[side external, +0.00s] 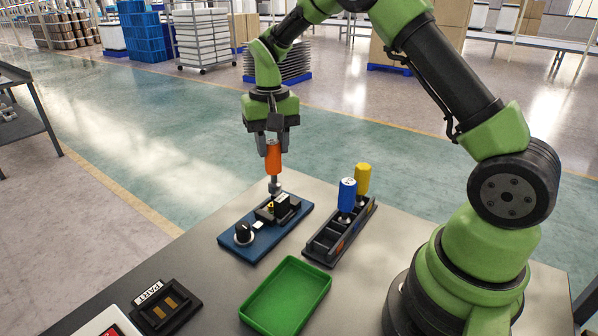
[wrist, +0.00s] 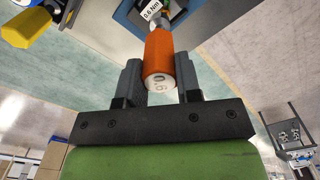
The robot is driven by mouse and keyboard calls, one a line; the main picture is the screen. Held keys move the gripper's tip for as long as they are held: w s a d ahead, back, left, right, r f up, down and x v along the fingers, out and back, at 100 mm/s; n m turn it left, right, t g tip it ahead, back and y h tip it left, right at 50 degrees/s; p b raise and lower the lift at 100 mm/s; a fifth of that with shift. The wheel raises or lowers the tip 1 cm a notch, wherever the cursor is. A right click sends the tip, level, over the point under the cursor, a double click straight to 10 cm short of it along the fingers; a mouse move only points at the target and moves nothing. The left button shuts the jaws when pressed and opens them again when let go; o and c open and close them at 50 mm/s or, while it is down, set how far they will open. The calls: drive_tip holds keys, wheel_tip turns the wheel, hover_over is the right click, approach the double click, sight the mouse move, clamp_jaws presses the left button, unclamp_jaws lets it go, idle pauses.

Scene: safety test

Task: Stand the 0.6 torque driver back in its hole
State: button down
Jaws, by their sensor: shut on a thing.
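The 0.6 torque driver, with an orange handle (side external: 273,157), is upright in my gripper (side external: 272,140), tip down. It is over the blue board (side external: 231,241) with a black knob and small black blocks; whether its tip touches a block I cannot tell. In the wrist view my gripper (wrist: 160,85) is shut on the orange handle (wrist: 159,52), whose end reads 0.6. The black driver rack (side external: 322,246) stands to the right of the board. A blue driver (side external: 347,194) and a yellow driver (side external: 362,178) stand in its far part; the near holes look empty.
A green tray (side external: 286,296) lies empty in front of the rack. A black holder labelled PART (side external: 166,306) sits at the near left, beside a white box (side external: 108,324) with a red part. The grey table top is clear between them.

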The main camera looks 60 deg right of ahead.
drive_tip(key=s+a+n, duration=0.1)
drive_tip(key=s+a, duration=0.1)
drive_tip(key=s, duration=1.2)
drive_tip(key=shift+d+f, duration=0.15)
drive_tip(key=shift+f, duration=1.05)
drive_tip(key=shift+d+f, duration=0.1)
drive_tip(key=shift+f, duration=1.05)
drive_tip(key=shift+f, duration=0.9)
drive_tip(key=shift+c, duration=1.6)
unclamp_jaws()
wheel_tip(320, 180, up, 7)
